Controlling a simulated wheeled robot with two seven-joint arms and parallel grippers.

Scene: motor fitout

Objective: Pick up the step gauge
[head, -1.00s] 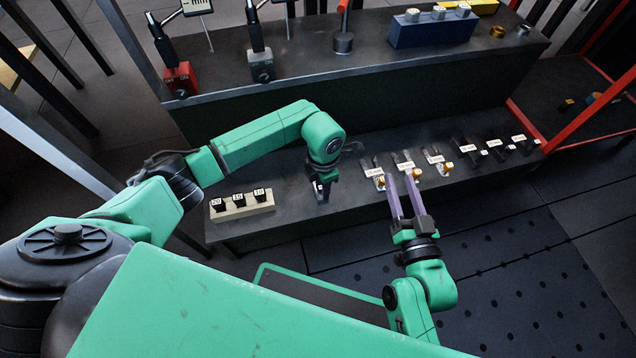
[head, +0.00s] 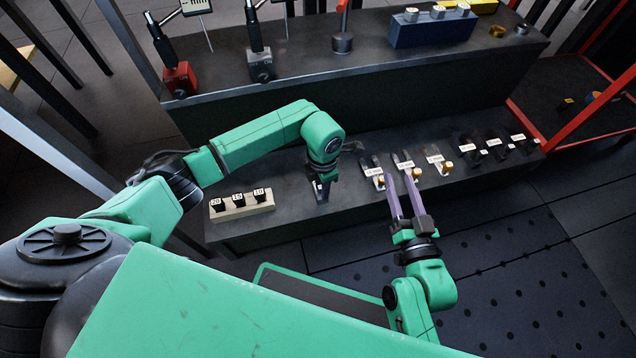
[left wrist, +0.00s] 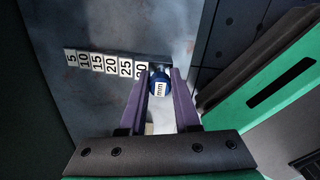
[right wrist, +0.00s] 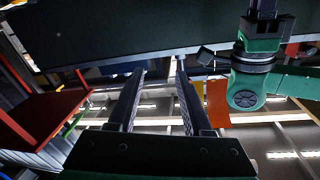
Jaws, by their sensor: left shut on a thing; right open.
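The step gauge (left wrist: 105,63) shows in the left wrist view as a row of labelled steps, 5 to 30, with a blue round end marked "mm" (left wrist: 160,84). It lies on or just above the dark bench surface; I cannot tell which. My left gripper (left wrist: 162,74) is shut on the blue end, one purple finger on each side. In the head view my left gripper (head: 320,188) is low over the bench and hides most of the gauge. My right gripper (head: 399,177) is open and empty by the bench's front edge; its spread fingers also show in the right wrist view (right wrist: 159,76).
A pale block with black numbered pieces (head: 240,205) stands left of my left gripper. Several labelled gauges with orange knobs (head: 447,167) line the bench to the right. A raised shelf (head: 300,78) behind carries stands and a blue block (head: 430,30).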

